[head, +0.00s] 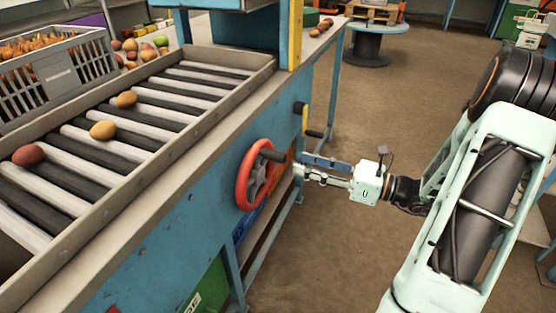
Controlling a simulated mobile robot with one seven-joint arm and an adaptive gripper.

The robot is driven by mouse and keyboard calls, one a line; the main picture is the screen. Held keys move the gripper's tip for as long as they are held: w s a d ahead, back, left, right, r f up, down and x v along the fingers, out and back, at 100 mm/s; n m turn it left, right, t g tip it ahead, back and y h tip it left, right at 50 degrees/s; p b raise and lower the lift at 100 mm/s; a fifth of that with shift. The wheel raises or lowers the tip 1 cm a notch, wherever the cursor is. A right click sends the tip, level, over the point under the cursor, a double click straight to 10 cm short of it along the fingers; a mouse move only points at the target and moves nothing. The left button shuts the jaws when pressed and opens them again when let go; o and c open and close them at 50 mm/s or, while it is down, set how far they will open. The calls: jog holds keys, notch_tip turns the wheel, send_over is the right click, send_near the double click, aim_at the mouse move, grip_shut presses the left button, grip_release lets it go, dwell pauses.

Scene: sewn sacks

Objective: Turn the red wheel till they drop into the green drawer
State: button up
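The red wheel (243,183) stands upright on the side of the blue machine, with a dark handle knob (272,155) sticking out to the right. My gripper (300,164) is to the right of the wheel, pointing left towards it. Its two fingers are apart with nothing seen between them, and a small gap shows between fingertips and wheel. Three round fruits or vegetables lie apart on the roller bed: a reddish one (28,155), a yellow-orange one (103,130) and an orange one (126,99). A green panel (207,289), perhaps the green drawer, shows low down, partly hidden; its inside is not visible.
The roller bed has a raised metal rim (190,130). A grey crate (62,76) of orange produce and more loose fruit (140,48) are behind it. A yellow-blue post (290,35) rises at its far end. Open floor (375,120) lies right of the machine.

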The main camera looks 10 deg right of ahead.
aim_at(280, 158)
jog(key=b+x, duration=0.1)
jog(key=x, duration=0.7)
jog(key=shift+d, duration=0.1)
jog(key=shift+c, duration=0.4)
grip_shut()
